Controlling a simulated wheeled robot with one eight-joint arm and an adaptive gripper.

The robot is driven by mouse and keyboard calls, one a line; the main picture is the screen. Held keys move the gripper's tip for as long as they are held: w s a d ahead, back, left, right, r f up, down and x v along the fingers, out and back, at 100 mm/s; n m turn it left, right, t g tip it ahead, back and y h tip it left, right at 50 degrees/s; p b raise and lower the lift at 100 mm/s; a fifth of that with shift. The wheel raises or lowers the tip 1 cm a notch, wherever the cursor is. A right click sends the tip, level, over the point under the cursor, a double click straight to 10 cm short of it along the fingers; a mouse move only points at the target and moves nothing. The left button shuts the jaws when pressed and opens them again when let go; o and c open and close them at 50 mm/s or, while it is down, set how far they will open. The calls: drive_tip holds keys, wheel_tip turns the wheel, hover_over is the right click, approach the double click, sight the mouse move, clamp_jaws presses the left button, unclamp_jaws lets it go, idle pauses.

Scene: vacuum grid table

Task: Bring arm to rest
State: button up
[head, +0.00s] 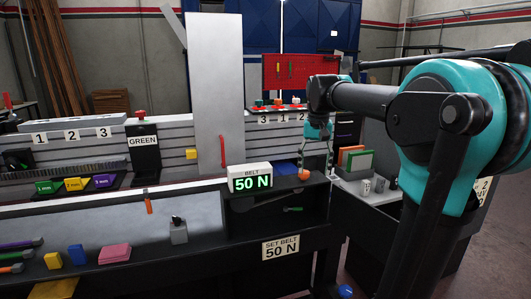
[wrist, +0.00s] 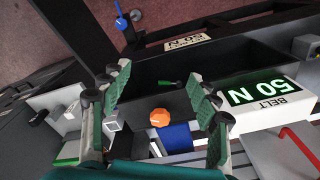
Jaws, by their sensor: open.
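My gripper (head: 316,160) hangs at the end of my teal and dark arm, over the right end of the bench in the head view. In the wrist view my gripper (wrist: 160,80) has its two green-padded fingers spread wide, with nothing held between them. An orange knob (head: 304,175) is close below the gripper, and it shows between the fingers in the wrist view (wrist: 160,117). I cannot tell the exact gap to it. A blue block (wrist: 177,138) lies beside the knob.
The belt display (head: 250,178) reading 50 N stands left of the gripper. A tall grey panel (head: 215,85) rises behind it. A dark open shelf (head: 270,212) is below. A side table (head: 375,200) with cups and coloured panels stands to the right.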

drive_tip(key=s+d+f+n+t, duration=0.1)
drive_tip(key=s+f+t, duration=0.1)
drive_tip(key=s+f, duration=0.8)
drive_tip(key=s+d+f+n+t, duration=0.1)
drive_tip(key=s+d+f, duration=0.1)
drive_tip(key=s+f, duration=0.8)
wheel_tip(320, 180, down, 8)
drive_tip(key=shift+d+f+t, duration=0.15)
drive_tip(key=shift+f+t, duration=0.05)
drive_tip(key=shift+t, duration=0.2)
